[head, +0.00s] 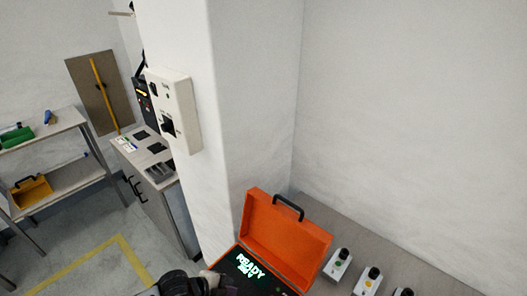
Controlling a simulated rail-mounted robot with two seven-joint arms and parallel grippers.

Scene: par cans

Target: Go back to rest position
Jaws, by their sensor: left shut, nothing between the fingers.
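My left gripper (226,285) shows at the bottom edge, in front of the lower left of the open orange case. It is shut with nothing held, and the frame cuts off part of it and its arm. The orange case (284,238) stands on the grey bench with its lid up. Its dark panel (243,266) shows lit letters that read READY, with a smaller line below partly hidden. Whether the gripper touches the case I cannot tell. My right gripper is not in view.
Small white units with coloured knobs (338,264) stand on the bench right of the case. A white pillar carries a wall box (173,110). Behind at left are a cabinet (181,204), a shelf rack (62,180) with bins, and open floor with yellow lines.

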